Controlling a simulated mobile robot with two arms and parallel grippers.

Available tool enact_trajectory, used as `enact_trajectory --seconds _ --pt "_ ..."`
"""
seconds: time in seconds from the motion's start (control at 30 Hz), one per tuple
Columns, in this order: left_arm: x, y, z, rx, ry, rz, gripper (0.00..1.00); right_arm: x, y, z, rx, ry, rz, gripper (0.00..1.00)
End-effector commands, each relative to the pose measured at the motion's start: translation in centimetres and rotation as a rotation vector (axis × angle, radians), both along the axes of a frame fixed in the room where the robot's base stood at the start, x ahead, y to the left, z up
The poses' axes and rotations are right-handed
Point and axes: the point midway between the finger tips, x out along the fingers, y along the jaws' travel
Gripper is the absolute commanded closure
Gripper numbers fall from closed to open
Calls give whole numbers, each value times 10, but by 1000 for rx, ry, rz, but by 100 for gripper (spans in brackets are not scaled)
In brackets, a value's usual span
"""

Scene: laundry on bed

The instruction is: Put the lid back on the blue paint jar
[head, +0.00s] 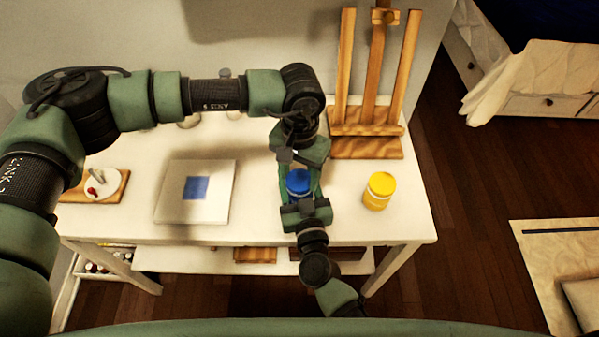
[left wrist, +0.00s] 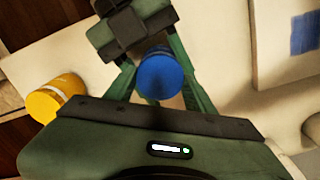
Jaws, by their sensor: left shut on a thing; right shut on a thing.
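The blue paint jar (head: 299,182) stands near the table's front edge, between my two grippers. Its round blue top faces up, and it also shows in the left wrist view (left wrist: 160,72). My left gripper (head: 302,172) reaches it from the back and is shut, with green fingers along both sides of the blue. My right gripper (head: 303,194) reaches it from the front and is shut against it too; it shows at the top of the left wrist view (left wrist: 140,45). The fingers hide much of the jar. I cannot tell which gripper is on the lid and which on the body.
A yellow paint jar (head: 379,190) stands just right of the grippers. A wooden easel (head: 366,145) stands behind. A canvas with a blue square (head: 172,205) lies to the left, and a wooden board with a palette (head: 122,190) lies farther left. The table's right edge is close.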

Motion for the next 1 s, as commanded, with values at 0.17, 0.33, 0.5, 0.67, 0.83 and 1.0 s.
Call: enact_trajectory --seconds 0.17,0.33,0.5,0.67,0.83,1.0 --pt "1 0 1 0 -2 -79 83 -1 0 -1 -1 3 0 100" --pt "1 0 1 -1 -2 -77 20 -1 0 -1 -1 3 0 100" --pt "0 0 0 -1 -1 -76 20 0 0 -1 -1 3 0 100" --pt "0 0 3 -1 -1 -76 20 0 0 -1 0 2 1 100" --pt "1 0 24 -1 -4 -77 20 0 0 -1 0 2 1 100" --pt "2 0 61 -2 -5 -76 20 0 0 -1 0 2 1 100"
